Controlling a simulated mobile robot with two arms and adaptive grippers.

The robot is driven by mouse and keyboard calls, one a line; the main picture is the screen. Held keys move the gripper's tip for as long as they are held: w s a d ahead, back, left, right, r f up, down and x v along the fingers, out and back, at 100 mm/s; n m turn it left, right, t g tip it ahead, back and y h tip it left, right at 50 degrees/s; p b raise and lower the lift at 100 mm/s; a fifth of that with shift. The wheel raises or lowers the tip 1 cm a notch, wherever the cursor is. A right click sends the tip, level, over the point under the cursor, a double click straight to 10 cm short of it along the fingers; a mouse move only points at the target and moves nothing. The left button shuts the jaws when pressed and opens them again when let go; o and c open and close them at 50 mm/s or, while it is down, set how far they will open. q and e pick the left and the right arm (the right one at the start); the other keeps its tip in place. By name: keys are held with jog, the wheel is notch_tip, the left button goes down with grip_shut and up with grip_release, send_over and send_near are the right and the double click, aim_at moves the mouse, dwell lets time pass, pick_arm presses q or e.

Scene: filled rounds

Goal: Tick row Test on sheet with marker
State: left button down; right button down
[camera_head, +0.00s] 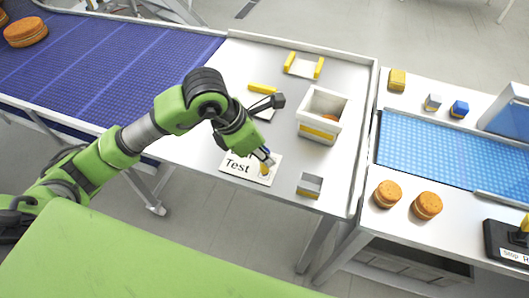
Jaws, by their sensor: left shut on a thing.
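The white sheet (232,169) lies on the pale table and reads "Test" in black letters. My left gripper (263,154) is over the right part of the sheet, pointing down, and is shut on a small dark and blue thing, which looks like the marker (270,161). Its lower end is at or just above the sheet; I cannot tell whether it touches. A small yellow patch (265,170) shows on the sheet beside the tip. My gripper and arm hide part of the sheet's upper edge. My right gripper is out of view.
A white box with a yellow stripe (318,133) stands right of the gripper. A small grey and yellow block (309,186) is near the table's front edge. A yellow-ended holder (303,66) is at the back. A blue belt (90,60) runs left; round orange-brown things (427,206) sit right.

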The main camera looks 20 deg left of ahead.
pick_arm(q)
jog(key=shift+f, duration=0.15)
dwell(0.6)
jog(key=shift+b, duration=0.4)
dwell(0.4)
jog(key=shift+s+f, duration=0.1)
dwell(0.5)
jog(key=shift+r+p, duration=1.9)
jog(key=shift+r, duration=1.7)
jog(key=shift+a+f, duration=0.1)
